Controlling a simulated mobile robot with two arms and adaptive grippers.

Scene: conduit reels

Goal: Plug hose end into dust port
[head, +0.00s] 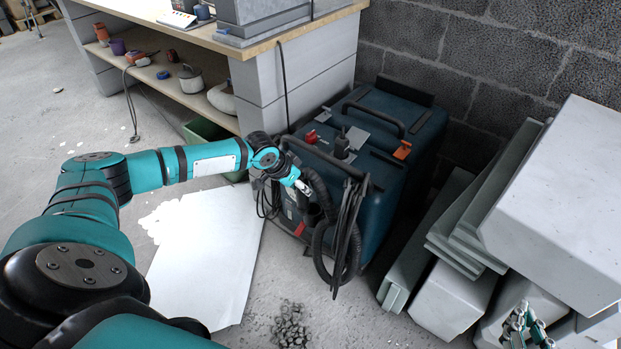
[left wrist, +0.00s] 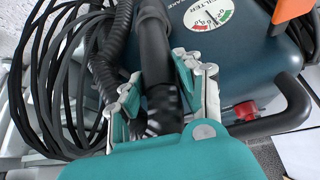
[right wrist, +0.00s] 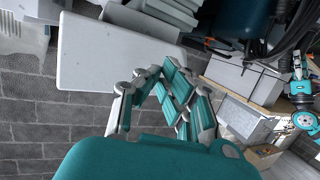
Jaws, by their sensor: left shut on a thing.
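My left gripper (head: 303,187) is shut on the black hose end (left wrist: 158,65), which lies between its two fingers in the left wrist view. It is at the front of the dark blue dust extractor (head: 380,150). The dust port (head: 312,213) appears as a dark round opening just below the gripper, partly hidden by hose. The hose end looks apart from it, but the exact gap is hard to tell. The ribbed hose (head: 322,262) loops down the extractor's front.
A black cable bundle (head: 346,235) hangs beside the hose. A workbench (head: 290,80) stands behind left. Pale blocks (head: 560,200) and grey-green slabs (head: 465,225) crowd the right. A white sheet (head: 205,255) lies on the floor, left of the extractor.

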